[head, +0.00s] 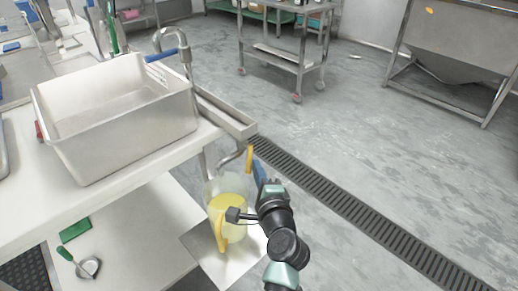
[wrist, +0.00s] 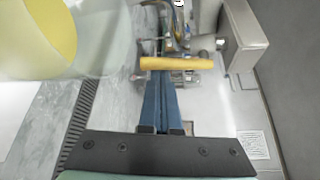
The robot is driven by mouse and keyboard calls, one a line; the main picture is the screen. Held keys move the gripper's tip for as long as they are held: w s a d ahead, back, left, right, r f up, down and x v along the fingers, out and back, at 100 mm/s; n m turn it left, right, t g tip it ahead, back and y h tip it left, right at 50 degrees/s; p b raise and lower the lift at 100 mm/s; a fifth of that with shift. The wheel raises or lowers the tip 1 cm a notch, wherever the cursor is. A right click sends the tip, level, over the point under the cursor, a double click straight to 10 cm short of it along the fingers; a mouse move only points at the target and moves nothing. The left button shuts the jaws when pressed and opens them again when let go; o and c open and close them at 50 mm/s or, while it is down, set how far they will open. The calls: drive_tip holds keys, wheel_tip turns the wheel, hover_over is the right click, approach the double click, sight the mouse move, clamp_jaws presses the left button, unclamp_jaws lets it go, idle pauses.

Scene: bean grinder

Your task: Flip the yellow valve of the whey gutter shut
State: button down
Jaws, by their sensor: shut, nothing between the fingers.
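The yellow valve handle (head: 249,158) hangs roughly upright in the head view, below the end of the metal whey gutter (head: 228,116) and beside its bent outlet pipe. In the wrist view the handle (wrist: 176,63) lies crosswise just past my fingertips. My gripper (head: 258,166) has blue fingers, pressed together and empty; in the wrist view they (wrist: 162,78) point at the handle. I cannot tell whether they touch it. A clear jug with yellow liquid (head: 228,203) stands under the outlet, left of my gripper. In the wrist view the jug (wrist: 100,40) fills the upper left.
A steel tub (head: 115,125) stands on the white table (head: 165,158). The jug's metal stand (head: 205,252) is below. A green-handled scoop (head: 88,265) lies on the lower shelf. A floor drain grate (head: 340,203) runs right; open floor lies beyond, with a trolley (head: 285,55).

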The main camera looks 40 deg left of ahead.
sight(247, 169)
drive_tip(key=s+m+g+p, duration=0.1)
drive_tip(key=p, duration=0.3)
drive_tip(key=r+m+h+p, duration=0.1)
drive_tip(key=p, duration=0.3)
drive_tip(key=shift+s+a+r+m+g+p, duration=0.1)
drive_tip(key=shift+s+r+m+g+p, duration=0.2)
drive_tip(key=shift+s+g+p, duration=0.1)
drive_tip(key=m+g+p, duration=0.1)
drive_tip(key=p, duration=0.2)
drive_tip(key=s+m+p, duration=0.1)
drive_tip(key=p, duration=0.2)
drive_tip(key=shift+s+r+g+h+p, duration=0.1)
drive_tip(key=shift+r+g+h+p, duration=0.2)
drive_tip(key=shift+r+g, duration=0.1)
drive_tip(key=m+g+p, duration=0.1)
drive_tip(key=p, duration=0.1)
drive_tip(key=s+r+m+g+p, duration=0.1)
drive_tip(key=p, duration=0.1)
drive_tip(key=m+g+p, duration=0.2)
drive_tip(key=shift+s+a+r, duration=0.15)
drive_tip(key=shift+s+r, duration=0.1)
drive_tip(key=shift+r, duration=0.1)
drive_tip(key=shift+s+r+p, duration=0.1)
drive_tip(key=shift+r+p, duration=0.05)
drive_tip(key=shift+p, duration=0.4)
